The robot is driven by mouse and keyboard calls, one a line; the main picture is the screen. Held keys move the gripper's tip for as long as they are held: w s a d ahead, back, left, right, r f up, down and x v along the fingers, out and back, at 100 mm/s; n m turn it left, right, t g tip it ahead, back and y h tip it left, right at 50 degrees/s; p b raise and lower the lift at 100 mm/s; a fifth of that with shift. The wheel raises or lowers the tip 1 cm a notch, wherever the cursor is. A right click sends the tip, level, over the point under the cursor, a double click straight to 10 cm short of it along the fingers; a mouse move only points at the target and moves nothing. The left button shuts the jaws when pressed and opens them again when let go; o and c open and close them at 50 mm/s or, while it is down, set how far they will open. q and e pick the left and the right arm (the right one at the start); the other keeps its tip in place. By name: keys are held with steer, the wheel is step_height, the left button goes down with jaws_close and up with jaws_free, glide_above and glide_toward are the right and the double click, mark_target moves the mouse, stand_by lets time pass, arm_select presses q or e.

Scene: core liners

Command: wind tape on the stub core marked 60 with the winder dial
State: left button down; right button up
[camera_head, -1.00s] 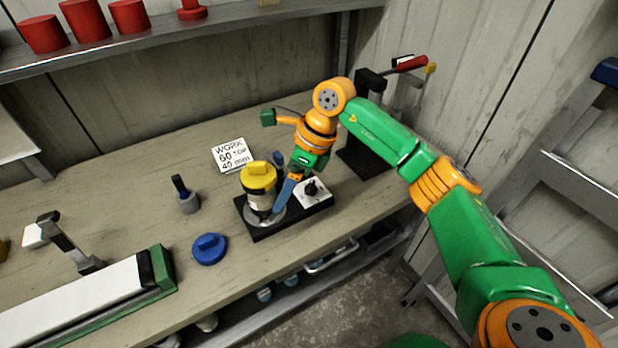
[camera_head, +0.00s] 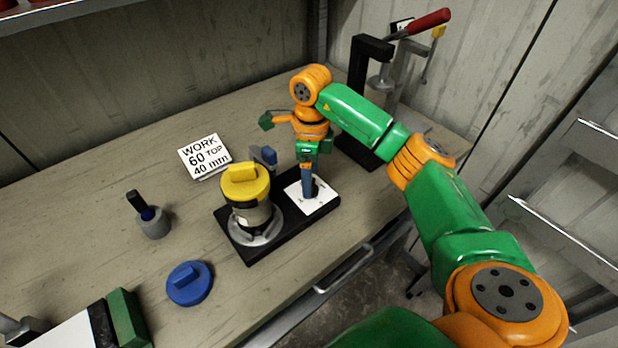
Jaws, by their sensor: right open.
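The winder is a black base (camera_head: 250,252) on the bench with a round grey turntable (camera_head: 266,233) on its left part. A core with a yellow cap (camera_head: 244,184) and a pale and dark body stands upright on the turntable. The winder dial sits on a white plate (camera_head: 298,193) on the base's right part. My right gripper (camera_head: 309,192) points down over this plate with its blue fingers at the dial, which they mostly hide. It is open; I cannot tell whether it touches the dial. My left gripper is not in view.
A sign (camera_head: 204,156) reads "WORK 60 TOP 40 mm". A blue cap (camera_head: 189,284) and a grey cup with a dark handle (camera_head: 152,221) stand left on the bench. A black press with a red lever (camera_head: 430,22) stands behind my right arm.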

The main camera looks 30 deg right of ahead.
steer(key=shift+f, duration=0.85)
jaws_close()
steer(key=shift+m, duration=0.3)
